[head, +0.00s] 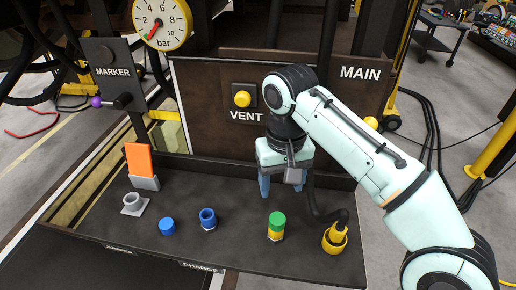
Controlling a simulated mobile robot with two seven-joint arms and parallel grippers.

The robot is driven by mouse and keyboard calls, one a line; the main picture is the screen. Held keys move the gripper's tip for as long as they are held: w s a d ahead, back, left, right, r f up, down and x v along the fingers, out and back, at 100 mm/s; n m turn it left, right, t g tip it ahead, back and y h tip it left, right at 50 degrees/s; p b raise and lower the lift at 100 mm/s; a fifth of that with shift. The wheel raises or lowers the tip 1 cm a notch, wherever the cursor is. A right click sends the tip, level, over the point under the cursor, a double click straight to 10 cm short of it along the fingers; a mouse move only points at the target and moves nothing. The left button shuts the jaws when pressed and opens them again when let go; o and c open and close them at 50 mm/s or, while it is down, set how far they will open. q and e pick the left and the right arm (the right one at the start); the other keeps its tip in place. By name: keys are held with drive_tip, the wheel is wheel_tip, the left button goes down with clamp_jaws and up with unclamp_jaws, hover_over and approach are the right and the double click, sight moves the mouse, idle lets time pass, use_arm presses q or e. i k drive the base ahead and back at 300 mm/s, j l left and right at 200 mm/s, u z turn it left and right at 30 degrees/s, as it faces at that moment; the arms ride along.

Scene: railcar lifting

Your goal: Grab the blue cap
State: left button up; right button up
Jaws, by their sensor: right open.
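A solid-looking blue cap (167,226) rests on the dark shelf at the left of centre. To its right stands a blue hollow fitting (208,217) with an open dark top and a pale base. My right gripper (284,188) points down over the back of the shelf, below the VENT label. My left gripper is out of view.
A green and yellow fitting (276,226) and a yellow connector (335,238) with a black cable stand at the shelf's right. An orange block (139,160) and a grey ring (132,203) are at its left. The dark shelf (190,252) is bare in front of the blue pieces.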

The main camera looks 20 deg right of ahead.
sight(167, 225)
drive_tip(key=k, duration=1)
